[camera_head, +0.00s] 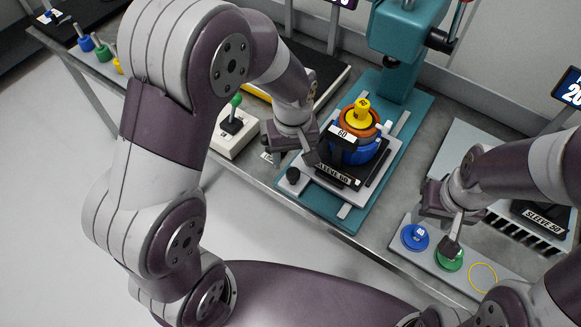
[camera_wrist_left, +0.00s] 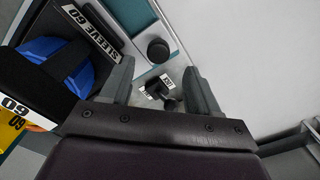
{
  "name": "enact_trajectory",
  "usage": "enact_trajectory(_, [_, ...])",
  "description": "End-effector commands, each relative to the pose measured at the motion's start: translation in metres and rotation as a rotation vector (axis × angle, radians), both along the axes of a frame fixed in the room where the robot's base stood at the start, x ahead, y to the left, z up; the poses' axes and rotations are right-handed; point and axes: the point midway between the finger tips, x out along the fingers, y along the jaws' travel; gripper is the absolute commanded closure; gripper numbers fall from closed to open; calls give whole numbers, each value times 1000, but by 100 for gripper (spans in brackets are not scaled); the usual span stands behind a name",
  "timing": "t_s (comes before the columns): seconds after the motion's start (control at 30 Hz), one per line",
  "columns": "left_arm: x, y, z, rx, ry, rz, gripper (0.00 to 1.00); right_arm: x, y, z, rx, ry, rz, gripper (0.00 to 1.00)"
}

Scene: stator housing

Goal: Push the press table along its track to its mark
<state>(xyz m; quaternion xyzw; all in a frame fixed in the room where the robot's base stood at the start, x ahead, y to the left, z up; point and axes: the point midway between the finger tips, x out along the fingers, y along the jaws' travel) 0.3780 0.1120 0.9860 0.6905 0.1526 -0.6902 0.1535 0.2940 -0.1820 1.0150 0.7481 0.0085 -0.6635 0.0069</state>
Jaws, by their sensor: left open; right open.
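The press table (camera_head: 296,185) is a pale plate with a black knob (camera_head: 293,174) at its front left corner, on the teal press base (camera_head: 362,205). It carries a black holder labelled SLEEVE 60 (camera_head: 333,175) with a blue housing (camera_head: 372,152), an orange ring and a yellow top. My left gripper (camera_head: 311,157) is beside the holder's left side, near the knob. In the left wrist view the knob (camera_wrist_left: 158,50) lies beyond the parted, empty fingers (camera_wrist_left: 160,75). My right gripper (camera_head: 450,247) is open over a green disc (camera_head: 450,259); its tips partly hide it.
The teal press column (camera_head: 400,50) stands behind the table. A white box with a green-topped lever (camera_head: 235,120) is at the left. A blue disc (camera_head: 414,237) and a yellow ring outline (camera_head: 483,277) lie on the right strip. A SLEEVE 50 holder (camera_head: 545,215) is further right.

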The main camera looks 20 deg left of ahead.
Motion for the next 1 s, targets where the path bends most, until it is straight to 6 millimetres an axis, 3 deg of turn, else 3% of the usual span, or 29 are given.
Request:
enact_trajectory(0.1, [-1,0,-28,1,4,0,39,0,0,0,0,0,0,49])
enact_trajectory(0.23, [-1,0,-49,0,2,0,39,0,0,1,0,0,0,49])
enact_trajectory(0.6, [0,0,-59,0,-1,1,39,0,0,1,0,0,0,49])
enact_trajectory(0.67, [0,0,-59,0,-1,1,55,0,0,1,0,0,0,49])
enact_trajectory(0.8, [0,0,-59,0,-1,1,100,0,0,1,0,0,0,49])
enact_trajectory(1.0, [8,-3,-58,-1,-4,1,100,0,0,2,0,0,0,49])
